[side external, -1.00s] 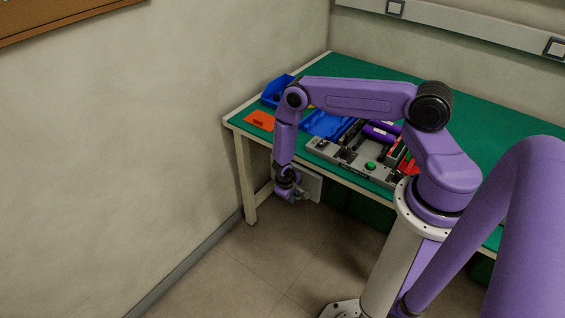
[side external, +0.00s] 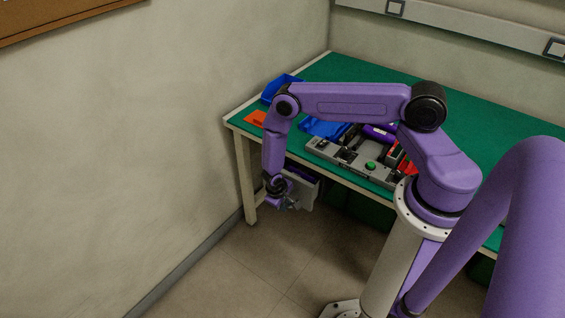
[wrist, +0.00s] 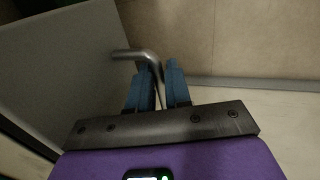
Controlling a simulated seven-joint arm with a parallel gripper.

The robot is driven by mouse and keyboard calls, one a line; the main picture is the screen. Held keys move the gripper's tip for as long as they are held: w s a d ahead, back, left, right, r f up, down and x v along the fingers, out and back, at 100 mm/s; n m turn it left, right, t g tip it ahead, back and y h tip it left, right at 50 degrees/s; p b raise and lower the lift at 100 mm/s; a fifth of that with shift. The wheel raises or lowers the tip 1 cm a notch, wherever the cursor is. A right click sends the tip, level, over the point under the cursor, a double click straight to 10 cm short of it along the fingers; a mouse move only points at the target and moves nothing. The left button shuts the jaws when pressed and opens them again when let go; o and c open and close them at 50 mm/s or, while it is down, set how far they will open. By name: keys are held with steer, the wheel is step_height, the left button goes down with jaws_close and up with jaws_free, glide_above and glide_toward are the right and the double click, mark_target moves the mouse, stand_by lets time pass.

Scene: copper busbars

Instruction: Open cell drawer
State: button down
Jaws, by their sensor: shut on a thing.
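The cell drawer (side external: 308,192) hangs under the green-topped table and stands partly out from the table's front edge in the side view. Its pale front panel (wrist: 70,60) fills the left of the wrist view. A bent metal bar handle (wrist: 135,54) sticks out from that panel. My gripper (wrist: 163,75) has its two blue fingers on either side of the handle and is shut on it. In the side view my gripper (side external: 284,203) is low in front of the drawer, below the table top. The drawer's contents are mostly hidden by the arm and panel.
The table (side external: 480,130) carries a grey fixture (side external: 335,153) with a green button, a blue bin (side external: 278,88), a blue tray (side external: 318,128), and an orange item (side external: 256,118). A table leg (side external: 246,180) stands left of the drawer. The floor in front is clear.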

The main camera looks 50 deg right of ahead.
steer(key=shift+s+a+f, duration=0.15)
steer(key=shift+f, duration=0.1)
steer(key=shift+a, duration=2.5)
steer(key=shift+a, duration=2.45)
steer(key=shift+a, duration=2.45)
steer(key=shift+a, duration=2.5)
